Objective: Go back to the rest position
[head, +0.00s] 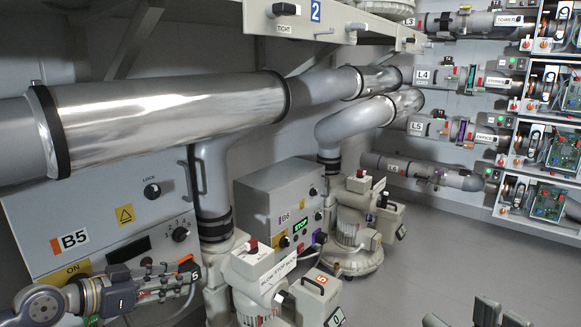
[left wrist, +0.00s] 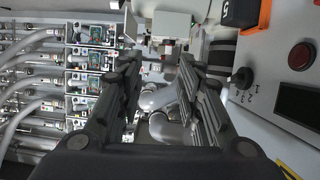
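My left arm enters the head view at the lower left. Its gripper (head: 165,282) lies in front of the lower part of the grey B5 control box (head: 100,225). In the left wrist view the two dark fingers of this gripper (left wrist: 155,78) stand apart with nothing between them. The B5 box also shows close on the right in that view (left wrist: 265,105). Dark grey pieces at the bottom edge of the head view look like the tips of my right gripper (head: 487,311). They are cut off by the frame, so their opening cannot be told.
A shiny metal tube (head: 170,115) runs above the B5 box. The B6 box (head: 285,205) and grey blower units (head: 350,235) stand to its right. A shelf (head: 340,30) hangs above. Racks with circuit boards (head: 545,145) line the right. The grey floor (head: 440,245) between is clear.

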